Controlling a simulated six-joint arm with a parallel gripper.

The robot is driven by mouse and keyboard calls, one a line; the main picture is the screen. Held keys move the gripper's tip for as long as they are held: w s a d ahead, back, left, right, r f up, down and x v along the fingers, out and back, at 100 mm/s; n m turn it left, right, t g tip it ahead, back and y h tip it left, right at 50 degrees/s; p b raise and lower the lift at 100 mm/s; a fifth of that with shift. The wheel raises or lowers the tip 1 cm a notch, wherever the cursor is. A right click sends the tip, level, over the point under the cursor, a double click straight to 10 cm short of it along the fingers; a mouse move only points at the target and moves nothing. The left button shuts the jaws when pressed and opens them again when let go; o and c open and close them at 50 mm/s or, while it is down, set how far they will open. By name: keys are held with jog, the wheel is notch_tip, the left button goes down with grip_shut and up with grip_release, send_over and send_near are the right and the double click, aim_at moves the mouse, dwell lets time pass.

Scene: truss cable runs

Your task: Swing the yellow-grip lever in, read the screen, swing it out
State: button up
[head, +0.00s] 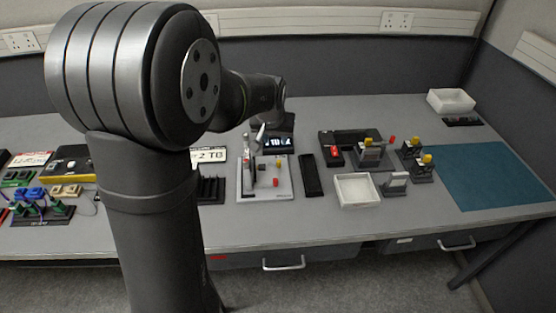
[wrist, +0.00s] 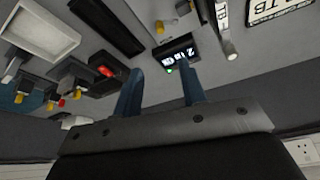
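A grey plate (head: 285,190) stands on the table in the head view, with an upright grey lever-like part (head: 246,160) at its left, a small yellow piece (head: 279,163) and a red piece (head: 276,183). The yellow piece also shows in the wrist view (wrist: 160,27). I cannot tell whether it is the lever's grip. Behind the plate is a small dark screen (head: 280,144). It is lit with white characters in the wrist view (wrist: 181,53), upside down and not surely readable. My gripper (wrist: 160,67) is open and empty, its fingertips near the screen; my arm partly hides this area.
Right of the plate are a black bar (head: 311,175), a white tray (head: 357,191) and dark fixtures with yellow knobs (head: 370,150). A teal mat (head: 490,175) lies clear at the right. Connector blocks (head: 42,212) and a yellow-and-black box (head: 68,165) stand at the left.

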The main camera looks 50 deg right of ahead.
aim_at(279, 161)
jog(key=x, duration=1.6)
jog(key=shift+d+f, duration=0.1)
jog(key=shift+f, duration=0.3)
jog(key=shift+c, duration=0.5)
grip_shut()
